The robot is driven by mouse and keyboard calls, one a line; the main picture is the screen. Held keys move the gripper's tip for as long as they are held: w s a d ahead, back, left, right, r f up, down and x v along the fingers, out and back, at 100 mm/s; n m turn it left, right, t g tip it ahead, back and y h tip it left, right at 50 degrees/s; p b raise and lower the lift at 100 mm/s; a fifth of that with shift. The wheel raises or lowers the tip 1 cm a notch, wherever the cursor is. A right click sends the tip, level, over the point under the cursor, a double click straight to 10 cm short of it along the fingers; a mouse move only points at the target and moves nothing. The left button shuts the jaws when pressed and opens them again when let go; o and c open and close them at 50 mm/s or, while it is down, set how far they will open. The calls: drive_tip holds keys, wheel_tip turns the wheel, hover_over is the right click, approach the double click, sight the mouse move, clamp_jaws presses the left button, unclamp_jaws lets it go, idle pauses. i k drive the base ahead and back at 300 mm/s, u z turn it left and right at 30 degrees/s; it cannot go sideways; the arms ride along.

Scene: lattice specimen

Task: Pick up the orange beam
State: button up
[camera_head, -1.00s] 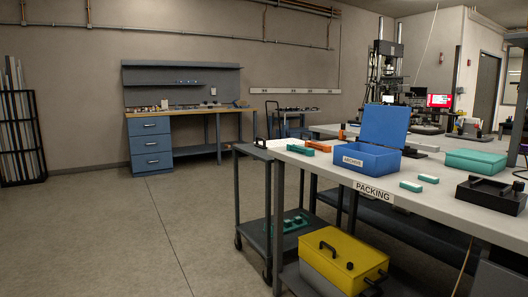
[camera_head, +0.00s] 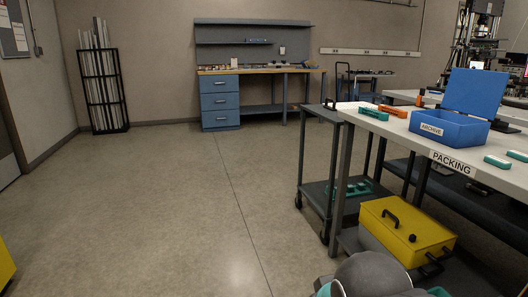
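The orange beam (camera_head: 393,111) lies near the left end of the packing table (camera_head: 400,128), behind a teal piece (camera_head: 373,114) and to the left of the blue archive box (camera_head: 452,128). It looks small at this distance. My gripper is not in view. Rounded grey and teal parts at the bottom edge look like my own arm, well short of the table and apart from the beam.
A grey cart (camera_head: 316,190) stands against the table's left end. A yellow-lidded box (camera_head: 405,228) sits on the low shelf. Another small orange object (camera_head: 420,98) stands farther back. Open floor (camera_head: 190,215) spreads to the left. A blue-drawered workbench (camera_head: 220,103) is at the back wall.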

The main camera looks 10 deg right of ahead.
sight(402, 114)
drive_tip(key=u, duration=0.35)
drive_tip(key=i, duration=3.2)
drive_tip(key=z, duration=1.7)
drive_tip(key=i, duration=0.8)
drive_tip(key=z, duration=0.9)
